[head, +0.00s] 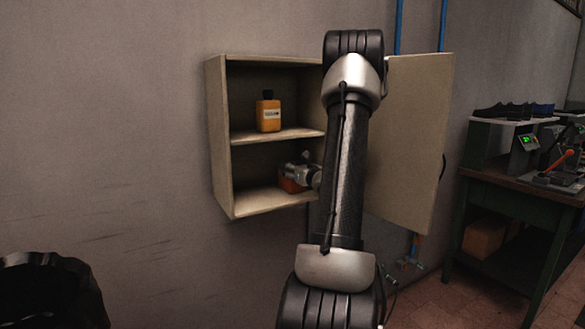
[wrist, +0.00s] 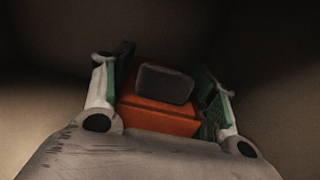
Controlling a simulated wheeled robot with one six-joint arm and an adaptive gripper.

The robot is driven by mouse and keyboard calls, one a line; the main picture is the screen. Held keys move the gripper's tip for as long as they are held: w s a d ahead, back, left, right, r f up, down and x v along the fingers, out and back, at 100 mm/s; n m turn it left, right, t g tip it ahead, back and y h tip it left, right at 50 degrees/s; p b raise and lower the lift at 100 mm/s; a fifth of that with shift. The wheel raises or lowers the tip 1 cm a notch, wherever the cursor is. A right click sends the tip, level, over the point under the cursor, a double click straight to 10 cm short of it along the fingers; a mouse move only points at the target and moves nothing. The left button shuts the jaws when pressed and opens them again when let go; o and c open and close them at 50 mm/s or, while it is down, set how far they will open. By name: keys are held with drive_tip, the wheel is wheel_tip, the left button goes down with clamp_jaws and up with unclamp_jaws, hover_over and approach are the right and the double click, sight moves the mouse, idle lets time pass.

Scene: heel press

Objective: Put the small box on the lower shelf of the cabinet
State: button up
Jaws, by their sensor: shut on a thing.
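The cabinet (head: 217,150) hangs on the wall with its door (head: 408,140) swung open to the right. My gripper (head: 296,182) reaches into the lower compartment, just above the lower shelf (head: 262,203). It is shut on the small box (head: 291,187), which is orange-red with a dark grey patch on its face. In the wrist view, the small box (wrist: 160,118) sits between the two green-padded fingers of my gripper (wrist: 165,90). Whether the box touches the shelf cannot be told. My arm hides the right part of the cabinet.
An orange bottle (head: 268,112) with a white label stands on the upper shelf (head: 275,135). A bench (head: 530,187) with a machine and dark shoes stands at the right. A black bin (head: 50,290) is at the lower left.

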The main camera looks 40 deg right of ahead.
drive_tip(key=o, duration=1.4)
drive_tip(key=shift+f, duration=0.1)
